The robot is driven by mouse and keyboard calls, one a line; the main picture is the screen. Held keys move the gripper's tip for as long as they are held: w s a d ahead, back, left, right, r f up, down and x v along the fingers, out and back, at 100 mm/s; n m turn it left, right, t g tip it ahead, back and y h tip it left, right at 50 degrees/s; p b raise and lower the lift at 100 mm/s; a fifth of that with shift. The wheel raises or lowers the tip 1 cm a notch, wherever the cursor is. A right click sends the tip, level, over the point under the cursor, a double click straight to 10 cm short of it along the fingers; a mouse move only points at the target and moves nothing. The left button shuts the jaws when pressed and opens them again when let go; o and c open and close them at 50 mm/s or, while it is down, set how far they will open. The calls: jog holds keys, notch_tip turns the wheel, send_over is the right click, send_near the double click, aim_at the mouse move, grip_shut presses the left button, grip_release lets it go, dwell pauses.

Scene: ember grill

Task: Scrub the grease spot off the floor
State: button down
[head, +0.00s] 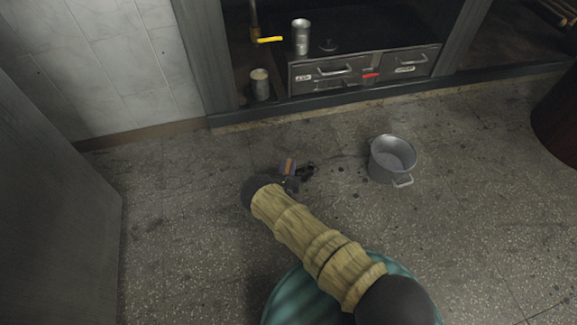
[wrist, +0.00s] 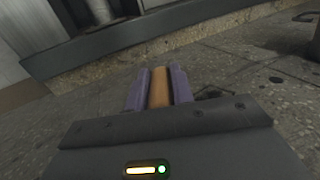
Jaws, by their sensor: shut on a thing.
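My gripper (head: 288,168) is low over the floor in the head view, at the end of my outstretched arm. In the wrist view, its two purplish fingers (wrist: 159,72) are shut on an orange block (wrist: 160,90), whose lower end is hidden. I cannot tell whether the block touches the floor. A dark, wet-looking grease spot (head: 308,171) lies on the speckled floor just right of my gripper in the head view. Part of a dark patch also shows right of the fingers in the wrist view (wrist: 211,92).
A grey metal pot (head: 391,160) with handles stands on the floor to the right. Behind are a raised sill (head: 390,95), a drawer unit (head: 365,68) and metal cans (head: 300,37). A dark panel (head: 55,190) stands at left. Small dark specks dot the open floor.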

jog(key=shift+f+b, duration=0.8)
jog(key=shift+f, duration=0.2)
dwell(0.3)
